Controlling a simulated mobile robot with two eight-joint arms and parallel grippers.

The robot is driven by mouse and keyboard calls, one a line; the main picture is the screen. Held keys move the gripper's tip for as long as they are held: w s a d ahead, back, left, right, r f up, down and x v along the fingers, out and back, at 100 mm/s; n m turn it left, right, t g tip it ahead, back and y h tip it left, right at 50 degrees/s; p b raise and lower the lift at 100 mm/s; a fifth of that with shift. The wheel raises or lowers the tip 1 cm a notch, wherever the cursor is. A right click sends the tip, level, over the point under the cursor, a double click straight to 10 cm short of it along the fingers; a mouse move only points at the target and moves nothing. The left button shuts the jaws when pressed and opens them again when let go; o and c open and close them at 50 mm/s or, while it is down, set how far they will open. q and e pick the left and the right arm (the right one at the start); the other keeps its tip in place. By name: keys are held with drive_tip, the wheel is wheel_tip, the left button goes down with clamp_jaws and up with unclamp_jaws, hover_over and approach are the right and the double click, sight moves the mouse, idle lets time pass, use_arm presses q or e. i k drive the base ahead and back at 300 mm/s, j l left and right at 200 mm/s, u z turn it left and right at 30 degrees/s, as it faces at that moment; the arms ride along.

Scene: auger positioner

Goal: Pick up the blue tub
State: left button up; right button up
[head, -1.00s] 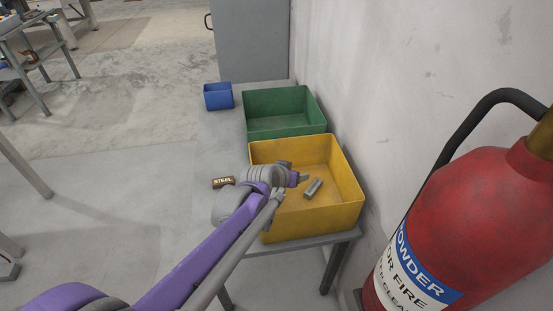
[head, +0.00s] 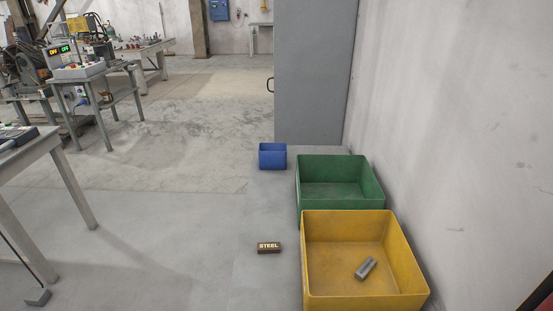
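The blue tub (head: 272,157) is a small open box in the middle of the head view. Neither of my grippers shows in the head view now.
An open green bin (head: 338,205) and a yellow bin (head: 361,299) line the wall. A grey metal piece (head: 366,268) lies in the yellow bin. A STEEL label block (head: 268,247) sits left of it. A grey cabinet (head: 312,75) stands behind. Worktables are at left.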

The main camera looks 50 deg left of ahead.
sight(272, 156)
drive_tip(key=k+j+u, duration=0.1)
drive_tip(key=j+u, duration=0.1)
drive_tip(key=j, duration=0.2)
drive_tip(key=l+u, duration=0.15)
drive_tip(key=u, duration=0.3)
drive_tip(key=k+l+u, duration=0.1)
drive_tip(key=u, duration=0.35)
drive_tip(key=k+l+u, duration=0.1)
drive_tip(key=u, duration=0.35)
drive_tip(key=k+j, duration=0.05)
